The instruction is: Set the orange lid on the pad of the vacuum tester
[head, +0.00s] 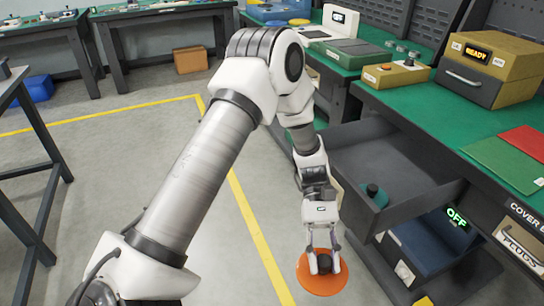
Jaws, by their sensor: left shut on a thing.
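The orange lid (309,278) is a flat round disc with a dark knob, at the bottom centre of the head view. My left gripper (323,255) points down and is shut on the knob. The lid hangs clear of the bench, in front of the open drawer, with floor showing around it. I cannot tell for sure which device is the vacuum tester. One candidate is the blue and white unit (437,243) with a lit OFF display, low under the bench; its pad is not clearly seen. My right gripper is not in view.
An open grey drawer (345,143) holds a teal knobbed piece (374,196). On the green bench (430,110) stand a READY box (489,68), a tan unit (396,73) and a white device with a screen (337,20). Red and green mats (505,163) lie at right.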

